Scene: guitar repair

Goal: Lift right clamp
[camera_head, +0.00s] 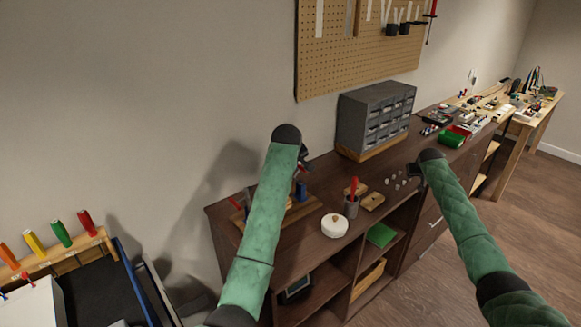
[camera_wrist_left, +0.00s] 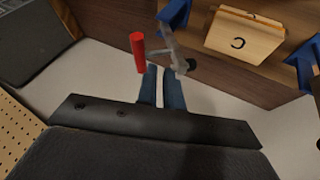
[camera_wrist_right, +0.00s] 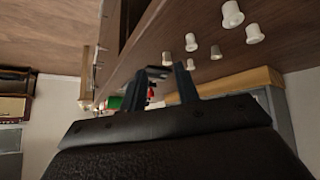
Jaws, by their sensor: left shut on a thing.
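The clamp (camera_wrist_left: 172,48), with a grey metal frame and a red handle (camera_wrist_left: 138,52), shows in the left wrist view at my left gripper (camera_wrist_left: 162,80). The two left fingers are close together and shut on its metal part. In the head view my left gripper (camera_head: 304,160) is above the back of the dark cabinet, and the clamp is mostly hidden there. My right gripper (camera_wrist_right: 162,82) is open and empty; in the head view it is over the cabinet's right part.
Blue holders (camera_wrist_left: 174,14) and a wooden block (camera_wrist_left: 244,32) are close to the clamp. A grey drawer unit (camera_head: 375,118) stands behind.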

